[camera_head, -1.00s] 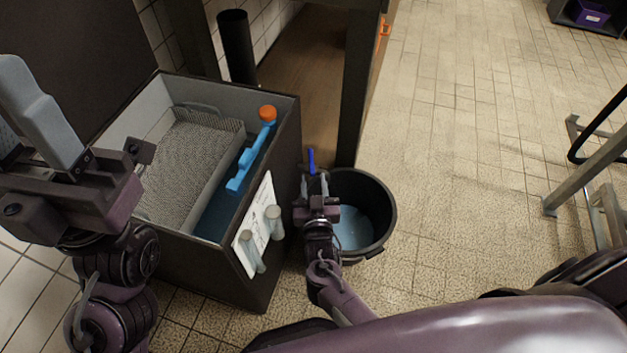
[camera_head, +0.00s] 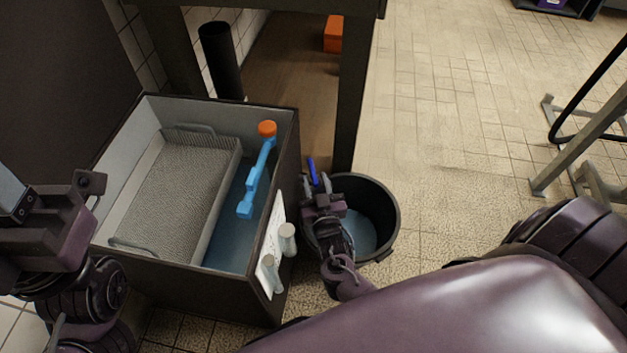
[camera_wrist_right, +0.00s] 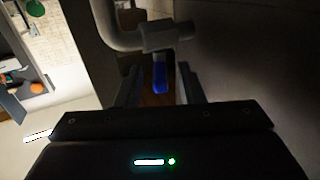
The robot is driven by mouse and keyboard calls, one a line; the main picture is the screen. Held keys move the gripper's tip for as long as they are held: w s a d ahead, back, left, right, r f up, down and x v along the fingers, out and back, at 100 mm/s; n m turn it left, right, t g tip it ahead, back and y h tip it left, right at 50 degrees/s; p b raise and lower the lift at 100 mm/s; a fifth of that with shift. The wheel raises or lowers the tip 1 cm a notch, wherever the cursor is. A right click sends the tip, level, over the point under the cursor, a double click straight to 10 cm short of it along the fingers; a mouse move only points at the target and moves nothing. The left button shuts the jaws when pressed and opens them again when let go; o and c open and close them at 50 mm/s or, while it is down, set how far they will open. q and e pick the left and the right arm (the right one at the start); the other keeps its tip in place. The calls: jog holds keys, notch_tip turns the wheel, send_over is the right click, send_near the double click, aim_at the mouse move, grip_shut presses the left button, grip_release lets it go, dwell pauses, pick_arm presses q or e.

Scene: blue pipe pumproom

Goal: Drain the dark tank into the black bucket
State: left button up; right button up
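The dark tank (camera_head: 217,297) stands left of centre, open on top, with bluish water inside. The black bucket (camera_head: 393,235) stands on the floor against its right side; its inside looks pale blue, and I cannot tell how full it is. A blue valve handle (camera_head: 312,170) sticks up between tank and bucket. My right gripper (camera_head: 318,186) is over the bucket's left rim at this handle. In the right wrist view the blue handle (camera_wrist_right: 160,74) lies between the open fingers, with gaps beside it, below a grey pipe fitting (camera_wrist_right: 166,36). My left gripper (camera_head: 12,195) is cut off at the left edge.
A mesh basket (camera_head: 175,185) and a blue float with an orange cap (camera_head: 258,170) sit in the tank. A table leg (camera_head: 350,110) rises behind the bucket. A metal frame (camera_head: 580,130) stands at the right. The tiled floor between is clear.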

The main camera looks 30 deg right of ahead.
jog(key=shift+w+d, duration=0.2)
jog(key=shift+w, duration=0.45)
grip_shut()
jog(key=shift+a+m+g+h, duration=0.2)
jog(key=shift+m+g+h, duration=0.2)
jog(key=shift+m+h, duration=0.6)
grip_release()
